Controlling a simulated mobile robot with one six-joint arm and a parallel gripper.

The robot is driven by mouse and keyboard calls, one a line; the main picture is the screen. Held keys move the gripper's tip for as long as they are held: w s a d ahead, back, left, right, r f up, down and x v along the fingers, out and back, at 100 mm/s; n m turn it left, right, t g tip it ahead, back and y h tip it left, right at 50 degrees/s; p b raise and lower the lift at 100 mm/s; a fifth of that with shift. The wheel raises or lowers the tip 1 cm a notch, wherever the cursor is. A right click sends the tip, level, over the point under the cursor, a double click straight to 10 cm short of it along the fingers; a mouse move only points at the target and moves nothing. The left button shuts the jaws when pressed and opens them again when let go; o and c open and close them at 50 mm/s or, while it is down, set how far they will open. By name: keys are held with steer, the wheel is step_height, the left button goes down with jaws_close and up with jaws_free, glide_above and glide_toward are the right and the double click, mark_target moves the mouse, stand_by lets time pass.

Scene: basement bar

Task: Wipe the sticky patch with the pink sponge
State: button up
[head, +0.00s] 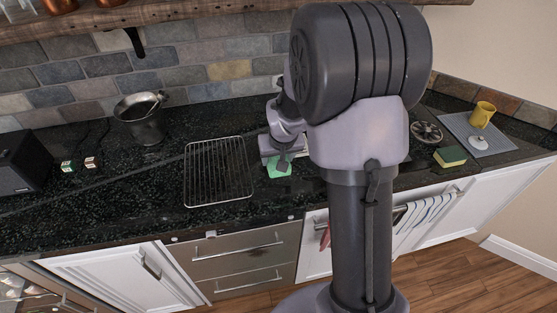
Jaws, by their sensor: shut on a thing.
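My gripper (282,159) points down at the black counter (110,195), just right of the wire rack. It is shut on a green, sponge-like block (278,169), which is at or just above the counter top; I cannot tell whether it touches. No pink sponge shows. A yellow sponge with a dark green side (451,156) lies on the counter at the right. I cannot make out a sticky patch; the area around the gripper is partly hidden by my arm.
The wire rack (218,172) lies left of the gripper. A metal bucket (141,119), two small boxes (80,164) and a black appliance (20,162) stand further left. At the right are a round grey trivet (426,132) and a yellow mug (481,114) on a grey mat (491,141).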

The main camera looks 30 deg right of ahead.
steer(key=shift+r+p, duration=0.85)
steer(key=shift+r, duration=0.7)
steer(key=shift+f, duration=0.1)
